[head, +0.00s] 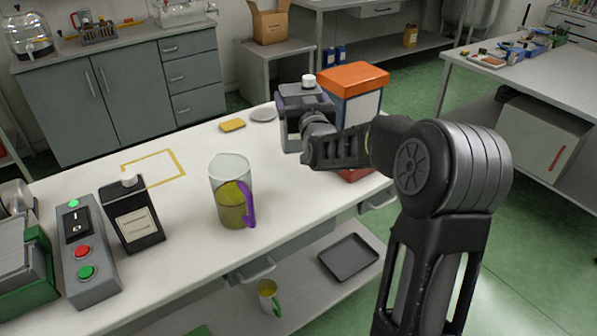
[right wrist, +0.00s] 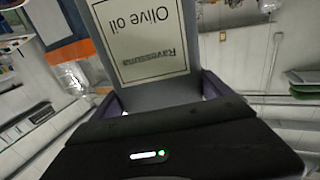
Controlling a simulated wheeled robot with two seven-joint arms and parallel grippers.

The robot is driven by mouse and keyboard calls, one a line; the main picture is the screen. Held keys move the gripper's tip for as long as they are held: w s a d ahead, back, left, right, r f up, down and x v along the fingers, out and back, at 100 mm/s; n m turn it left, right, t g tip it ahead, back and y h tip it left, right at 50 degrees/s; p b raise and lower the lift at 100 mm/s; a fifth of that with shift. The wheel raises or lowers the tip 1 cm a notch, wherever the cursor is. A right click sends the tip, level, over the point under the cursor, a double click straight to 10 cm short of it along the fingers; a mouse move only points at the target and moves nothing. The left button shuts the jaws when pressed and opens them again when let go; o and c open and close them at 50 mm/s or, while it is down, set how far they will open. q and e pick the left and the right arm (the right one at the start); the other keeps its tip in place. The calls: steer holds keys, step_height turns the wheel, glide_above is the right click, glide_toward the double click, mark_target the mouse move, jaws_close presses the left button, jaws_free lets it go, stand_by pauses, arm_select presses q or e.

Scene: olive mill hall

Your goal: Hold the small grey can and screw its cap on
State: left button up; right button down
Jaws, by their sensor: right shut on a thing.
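The small grey can (head: 291,137) is upright near the far right end of the white table. A white cap (head: 309,81) shows at its top; I cannot tell whether it is screwed down. My right gripper (head: 304,112) is shut on the can, with a finger on either side, and hides part of it. In the right wrist view the can's label (right wrist: 145,45) reads "Olive oil", upside down, between the fingers. I cannot tell if the can touches the table. My left gripper is not in view.
A large orange-topped container (head: 353,78) stands close behind my right gripper. A black can (head: 135,220) with a white cap, a jug (head: 231,190) with a purple handle, a button box (head: 88,260), a yellow sponge (head: 232,125) and a grey disc (head: 263,114) are on the table (head: 190,255).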

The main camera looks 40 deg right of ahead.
steer(key=shift+f+p, duration=0.3)
steer(key=shift+f, duration=2.85)
step_height(320, 180, down, 3)
steer(key=shift+w+f+p, duration=0.1)
steer(key=shift+f+p, duration=0.2)
